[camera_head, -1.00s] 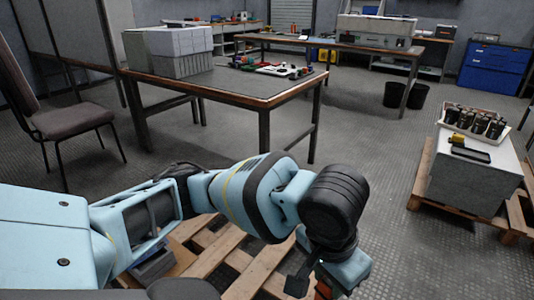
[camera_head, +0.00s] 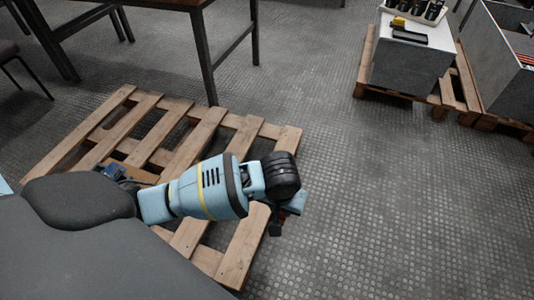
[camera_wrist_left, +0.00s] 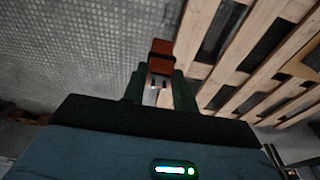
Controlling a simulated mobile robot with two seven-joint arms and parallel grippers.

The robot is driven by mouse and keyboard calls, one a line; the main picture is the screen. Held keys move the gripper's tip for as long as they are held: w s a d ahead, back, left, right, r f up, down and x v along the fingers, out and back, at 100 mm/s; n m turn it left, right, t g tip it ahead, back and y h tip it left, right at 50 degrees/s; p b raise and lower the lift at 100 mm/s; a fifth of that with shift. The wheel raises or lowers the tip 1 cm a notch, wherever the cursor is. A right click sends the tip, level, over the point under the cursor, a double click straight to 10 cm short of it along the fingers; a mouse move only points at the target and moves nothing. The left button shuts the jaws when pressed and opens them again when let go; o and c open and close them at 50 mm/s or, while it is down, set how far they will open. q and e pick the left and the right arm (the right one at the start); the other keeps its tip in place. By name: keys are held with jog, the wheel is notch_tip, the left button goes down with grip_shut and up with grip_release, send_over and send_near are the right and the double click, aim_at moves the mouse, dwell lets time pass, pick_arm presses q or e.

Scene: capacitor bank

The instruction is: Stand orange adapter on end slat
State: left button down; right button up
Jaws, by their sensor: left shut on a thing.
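The orange adapter (camera_wrist_left: 161,60) is a small orange-red block with a darker band, in the left wrist view. My left gripper (camera_wrist_left: 159,88) is shut on it, with the adapter projecting beyond the dark green fingers. In the head view my left gripper is mostly hidden behind the wrist, and I cannot make out the adapter clearly. The wooden pallet (camera_head: 210,115) lies on the floor under my left arm. Its right end slat (camera_head: 243,252) is partly covered by the arm; in the left wrist view a near slat (camera_wrist_left: 193,32) lies right of the adapter. My right gripper is out of view.
A workbench (camera_head: 205,50) stands behind the pallet. A grey block (camera_head: 405,62) on another pallet (camera_head: 365,70) at upper right carries a yellow-and-black item (camera_head: 403,30) and a tray of dark cylinders. The patterned floor between the pallets is clear.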

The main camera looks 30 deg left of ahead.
pick_arm(q)
jog(key=s+a+f, duration=0.1)
jog(key=s+f, duration=0.7)
jog(key=f, duration=0.3)
jog(key=s+a+f, duration=0.1)
jog(key=s+f, duration=0.6)
jog(key=f, duration=0.3)
jog(key=w+a+f+b, duration=0.1)
jog(key=w+a+b, duration=0.1)
jog(key=w+a, duration=0.1)
jog(key=w+a+f+b, duration=0.2)
jog(key=w+a+b, duration=0.1)
jog(key=w, duration=0.2)
jog(key=w+a+f+b, duration=0.2)
jog(key=w+a+b, duration=0.1)
jog(key=w+a, duration=0.1)
jog(key=shift+w+f, duration=0.1)
jog(key=shift+w, duration=0.25)
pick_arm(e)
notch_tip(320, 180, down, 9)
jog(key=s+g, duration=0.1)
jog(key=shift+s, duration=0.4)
pick_arm(q)
jog(key=shift+f, duration=0.15)
